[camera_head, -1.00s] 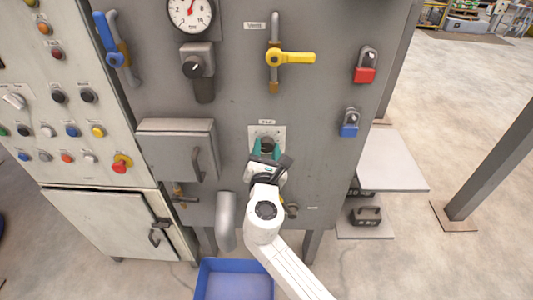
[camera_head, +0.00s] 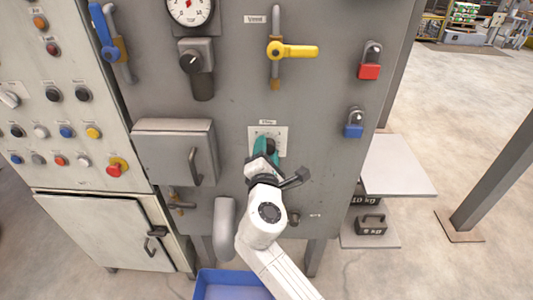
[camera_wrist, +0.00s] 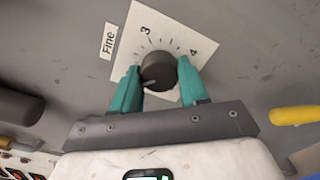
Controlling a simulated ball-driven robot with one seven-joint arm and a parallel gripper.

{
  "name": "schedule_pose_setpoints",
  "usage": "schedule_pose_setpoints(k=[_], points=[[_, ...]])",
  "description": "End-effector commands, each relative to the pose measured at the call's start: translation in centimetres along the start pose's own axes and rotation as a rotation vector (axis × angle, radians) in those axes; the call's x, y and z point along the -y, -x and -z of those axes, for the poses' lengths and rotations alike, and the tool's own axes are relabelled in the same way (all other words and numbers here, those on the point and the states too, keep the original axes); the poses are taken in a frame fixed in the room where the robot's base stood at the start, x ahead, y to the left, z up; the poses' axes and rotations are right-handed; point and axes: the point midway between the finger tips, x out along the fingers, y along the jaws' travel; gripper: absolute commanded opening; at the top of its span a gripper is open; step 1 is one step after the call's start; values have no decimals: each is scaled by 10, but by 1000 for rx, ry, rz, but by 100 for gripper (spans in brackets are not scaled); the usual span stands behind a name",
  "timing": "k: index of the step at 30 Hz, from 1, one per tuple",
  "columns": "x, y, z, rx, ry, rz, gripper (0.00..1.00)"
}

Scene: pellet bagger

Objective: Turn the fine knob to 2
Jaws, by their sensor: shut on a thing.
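The fine knob (camera_wrist: 158,68) is a round dark knob on a white scale plate (camera_wrist: 186,33), with a "Fine" label (camera_wrist: 109,42) beside it. The marks 3 and 4 show on the plate; the other numbers are hidden. A light pointer line on the knob points to the lower left in the wrist view, away from both marks. My gripper (camera_wrist: 157,80) has its teal fingers shut on the knob, one on each side. In the head view my gripper (camera_head: 267,149) covers much of the knob and plate.
A yellow-handled valve (camera_head: 292,51) is above the knob, and a blue padlock (camera_head: 353,123) and red padlock (camera_head: 370,60) are to the right. A grey hinged box (camera_head: 175,152) and pipe spout (camera_head: 224,228) lie left. A blue bin (camera_head: 208,284) is below.

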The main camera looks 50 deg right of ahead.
Motion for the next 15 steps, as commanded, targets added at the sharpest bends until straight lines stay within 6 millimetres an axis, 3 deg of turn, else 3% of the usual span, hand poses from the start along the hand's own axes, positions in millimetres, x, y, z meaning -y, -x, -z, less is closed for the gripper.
schedule_pose_setpoints(k=[13,14,15], points=[[1,0,0,0,-7,2,13],[1,0,0,0,-7,2,47],[1,0,0,0,-7,2,51]])
